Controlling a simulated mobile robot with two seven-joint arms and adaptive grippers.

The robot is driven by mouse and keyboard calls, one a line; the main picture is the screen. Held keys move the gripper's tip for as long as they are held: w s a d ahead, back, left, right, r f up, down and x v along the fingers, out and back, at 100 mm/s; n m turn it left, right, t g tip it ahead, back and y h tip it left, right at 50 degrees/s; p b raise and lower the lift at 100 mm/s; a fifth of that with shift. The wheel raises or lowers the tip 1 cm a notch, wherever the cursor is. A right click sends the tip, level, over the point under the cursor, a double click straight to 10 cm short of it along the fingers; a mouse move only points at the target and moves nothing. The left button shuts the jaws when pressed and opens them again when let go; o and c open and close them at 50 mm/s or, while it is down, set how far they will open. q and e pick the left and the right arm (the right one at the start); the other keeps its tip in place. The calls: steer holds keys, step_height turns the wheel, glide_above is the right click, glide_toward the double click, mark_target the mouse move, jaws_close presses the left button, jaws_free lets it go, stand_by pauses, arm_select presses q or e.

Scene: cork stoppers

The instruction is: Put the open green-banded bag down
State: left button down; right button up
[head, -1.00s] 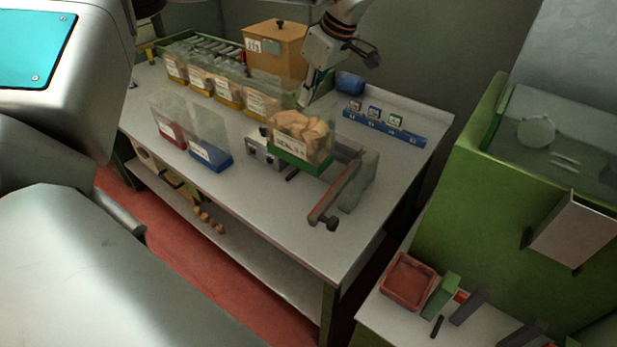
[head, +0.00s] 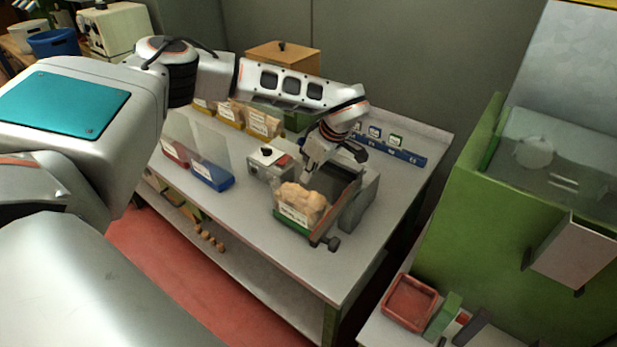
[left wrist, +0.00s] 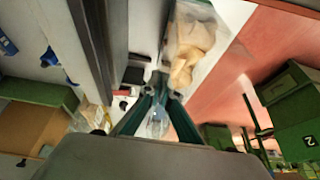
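The green-banded bag (head: 292,216) is clear, labelled and filled with tan corks. It is near the front of the grey worktable (head: 250,240), left of the device with a long bar (head: 338,212). My left gripper (head: 309,179) reaches down just above the bag from behind. In the left wrist view the bag (left wrist: 192,45) lies just past the fingertips (left wrist: 160,92), which look closed on its clear film. The exact grip is small and partly hidden. I cannot tell whether the bag's base touches the table. My right gripper is out of view.
A small white box (head: 268,163) is behind the bag. A blue rack (head: 408,157) lies at the back right. The table's front left is clear.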

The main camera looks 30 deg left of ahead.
arm_select(q)
steer(key=shift+f, duration=0.65)
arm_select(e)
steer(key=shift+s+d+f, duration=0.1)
arm_select(q)
steer(key=c, duration=2.3)
jaws_free()
steer(key=shift+f, duration=0.15)
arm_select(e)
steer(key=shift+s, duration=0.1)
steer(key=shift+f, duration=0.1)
arm_select(q)
steer(key=shift+d+r, duration=0.15)
steer(key=shift+r, duration=0.35)
steer(key=b+v, duration=0.1)
steer(key=v, duration=1)
steer(key=shift+d+r, duration=0.1)
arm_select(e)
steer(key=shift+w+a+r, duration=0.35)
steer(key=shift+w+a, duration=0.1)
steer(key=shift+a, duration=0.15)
